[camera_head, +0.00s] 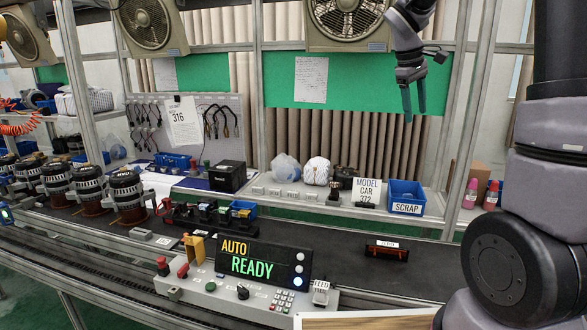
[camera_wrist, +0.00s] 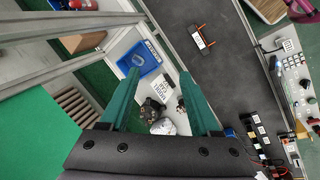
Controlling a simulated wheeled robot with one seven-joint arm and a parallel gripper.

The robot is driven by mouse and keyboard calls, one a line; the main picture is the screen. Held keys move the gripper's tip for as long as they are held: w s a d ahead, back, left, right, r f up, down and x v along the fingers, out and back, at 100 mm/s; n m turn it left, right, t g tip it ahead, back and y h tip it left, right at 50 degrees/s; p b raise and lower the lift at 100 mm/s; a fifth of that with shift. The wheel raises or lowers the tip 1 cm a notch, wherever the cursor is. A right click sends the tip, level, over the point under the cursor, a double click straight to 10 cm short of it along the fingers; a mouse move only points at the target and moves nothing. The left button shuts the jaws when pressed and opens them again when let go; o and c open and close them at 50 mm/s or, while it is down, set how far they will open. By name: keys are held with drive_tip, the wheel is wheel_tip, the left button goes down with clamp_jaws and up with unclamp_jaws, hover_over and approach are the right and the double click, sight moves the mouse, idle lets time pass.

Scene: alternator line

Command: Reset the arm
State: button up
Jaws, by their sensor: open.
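My gripper (camera_head: 413,97) hangs in the air at the upper right of the head view, fingers pointing down, in front of the green panel. Its two green fingers are apart with nothing between them. In the wrist view my gripper (camera_wrist: 165,95) is also open and empty, high above the shelf and the dark conveyor. No part touches it.
A blue SCRAP bin (camera_head: 405,197) and a MODEL CAR sign (camera_head: 367,190) stand on the shelf below. A dark orange-ended piece (camera_head: 387,250) lies on the conveyor (camera_head: 340,262). The control panel (camera_head: 265,263) reads AUTO READY. Several alternators (camera_head: 127,192) stand at left.

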drive_tip(key=s+a+r+m+t+y, duration=0.1)
drive_tip(key=s+a+m, duration=0.1)
drive_tip(key=s, duration=0.6)
drive_tip(key=s+a+r+m+t+y, duration=0.1)
drive_tip(key=s+a+m+t+y, duration=0.1)
drive_tip(key=s+m, duration=0.3)
drive_tip(key=s+a+r+m+t+y, duration=0.1)
drive_tip(key=s+a+m+t+y, duration=0.1)
drive_tip(key=s, duration=0.9)
drive_tip(key=shift+a+m, duration=0.7)
drive_tip(key=shift+a, duration=0.35)
